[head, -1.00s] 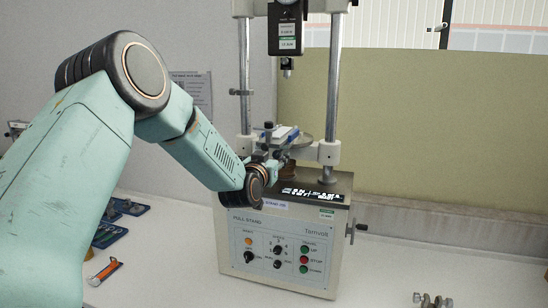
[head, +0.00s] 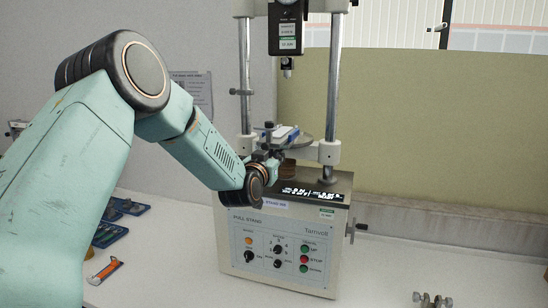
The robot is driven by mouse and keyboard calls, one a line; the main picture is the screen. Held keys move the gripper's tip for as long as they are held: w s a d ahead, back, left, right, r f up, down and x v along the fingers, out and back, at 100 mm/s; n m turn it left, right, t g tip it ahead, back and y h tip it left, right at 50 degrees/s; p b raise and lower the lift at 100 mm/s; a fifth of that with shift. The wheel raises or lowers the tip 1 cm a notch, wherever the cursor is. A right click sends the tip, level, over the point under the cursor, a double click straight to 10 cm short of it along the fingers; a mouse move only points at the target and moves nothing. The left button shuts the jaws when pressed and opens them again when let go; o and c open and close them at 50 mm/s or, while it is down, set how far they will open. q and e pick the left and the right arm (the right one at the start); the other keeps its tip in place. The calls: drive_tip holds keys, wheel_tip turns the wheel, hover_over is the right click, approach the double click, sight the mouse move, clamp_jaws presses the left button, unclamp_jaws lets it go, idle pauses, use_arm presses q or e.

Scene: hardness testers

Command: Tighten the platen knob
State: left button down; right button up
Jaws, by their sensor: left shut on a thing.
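The pull stand (head: 290,245) stands on the bench, with a round grey platen (head: 303,140) between its two columns. A blue-and-white piece (head: 284,133) lies on the platen, with a small dark clamp (head: 268,127) at its left. My left arm comes in from the left, and its gripper (head: 272,154) is at the platen's near left edge. It is shut on the platen knob, which is mostly hidden by the fingers and wrist. My right gripper is not in view.
A black force gauge (head: 287,28) hangs above the platen. The stand's front panel has several knobs and buttons, and a crank (head: 354,230) sticks out at its right. Blue trays (head: 108,232) and an orange-handled tool (head: 105,270) lie at left. A small metal fixture (head: 431,300) is at front right.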

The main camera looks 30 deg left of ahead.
use_arm(q)
drive_tip(key=shift+m, duration=0.3)
drive_tip(key=shift+d+f+m+p, duration=0.1)
drive_tip(key=shift+m+p, duration=1.35)
drive_tip(key=shift+m, duration=1.65)
drive_tip(key=c, duration=1.5)
unclamp_jaws()
drive_tip(key=o, duration=0.3)
drive_tip(key=shift+w, duration=0.15)
drive_tip(key=shift+o, duration=0.2)
